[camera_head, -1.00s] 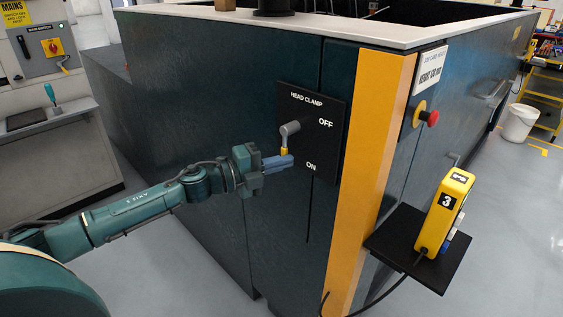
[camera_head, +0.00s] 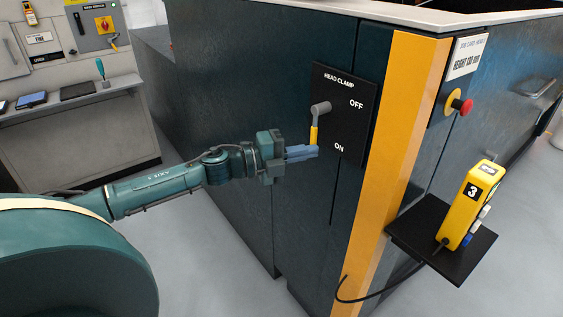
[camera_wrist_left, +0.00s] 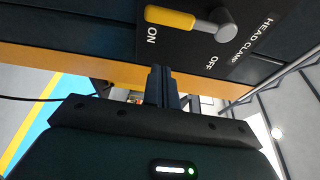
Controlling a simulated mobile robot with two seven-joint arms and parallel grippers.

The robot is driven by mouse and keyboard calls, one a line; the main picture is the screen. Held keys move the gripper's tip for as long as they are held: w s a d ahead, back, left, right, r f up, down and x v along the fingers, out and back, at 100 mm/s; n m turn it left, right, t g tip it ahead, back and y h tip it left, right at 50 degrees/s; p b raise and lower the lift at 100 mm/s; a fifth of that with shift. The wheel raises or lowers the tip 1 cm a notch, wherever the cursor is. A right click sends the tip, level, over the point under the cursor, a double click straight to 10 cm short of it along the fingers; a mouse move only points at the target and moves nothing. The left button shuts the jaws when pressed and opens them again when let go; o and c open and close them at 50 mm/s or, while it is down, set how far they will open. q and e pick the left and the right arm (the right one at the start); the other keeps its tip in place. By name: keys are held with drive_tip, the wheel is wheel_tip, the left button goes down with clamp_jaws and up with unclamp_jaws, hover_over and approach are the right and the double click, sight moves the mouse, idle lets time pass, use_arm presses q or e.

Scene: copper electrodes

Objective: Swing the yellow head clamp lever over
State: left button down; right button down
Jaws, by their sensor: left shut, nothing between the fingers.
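The head clamp lever has a grey pivot and a yellow grip (camera_head: 314,135). It hangs almost straight down from its pivot, with the grip beside the ON mark of the black HEAD CLAMP panel (camera_head: 352,120). My left gripper (camera_head: 316,152) is shut and empty, its blue-grey fingers just below the lower end of the grip. In the left wrist view, the yellow grip (camera_wrist_left: 170,18) lies beyond the closed fingertips (camera_wrist_left: 163,70), with a gap showing between them. My right gripper is not in view.
An orange corner post (camera_head: 393,170) stands right of the panel. A red emergency button (camera_head: 463,106) is beyond it. A yellow pendant (camera_head: 468,205) stands on a black shelf (camera_head: 440,262) at the right. A grey bench (camera_head: 75,110) is at the left.

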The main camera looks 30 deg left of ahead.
use_arm(q)
drive_tip(key=b+v, duration=0.1)
drive_tip(key=v, duration=0.5)
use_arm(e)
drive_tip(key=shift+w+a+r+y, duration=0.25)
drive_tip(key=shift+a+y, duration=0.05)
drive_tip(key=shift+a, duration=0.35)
use_arm(q)
drive_tip(key=s+d+f+n+t+y+p, duration=0.1)
drive_tip(key=s+d+f+n+y, duration=0.2)
drive_tip(key=f+n, duration=0.45)
drive_tip(key=s+d+f+n+y+p, duration=0.1)
drive_tip(key=s+d+f+n+y, duration=0.2)
drive_tip(key=f+n, duration=0.4)
drive_tip(key=s+d+f+n+g+y+p, duration=0.1)
drive_tip(key=s+d+f+n+g, duration=0.3)
drive_tip(key=s+d+f+n, duration=0.4)
drive_tip(key=s+d+f, duration=0.2)
drive_tip(key=s+d, duration=0.1)
drive_tip(key=s, duration=0.2)
drive_tip(key=shift+d+f+n+y+p, duration=0.3)
drive_tip(key=shift+d+f+n+y, duration=0.05)
drive_tip(key=shift+d+f+y, duration=0.05)
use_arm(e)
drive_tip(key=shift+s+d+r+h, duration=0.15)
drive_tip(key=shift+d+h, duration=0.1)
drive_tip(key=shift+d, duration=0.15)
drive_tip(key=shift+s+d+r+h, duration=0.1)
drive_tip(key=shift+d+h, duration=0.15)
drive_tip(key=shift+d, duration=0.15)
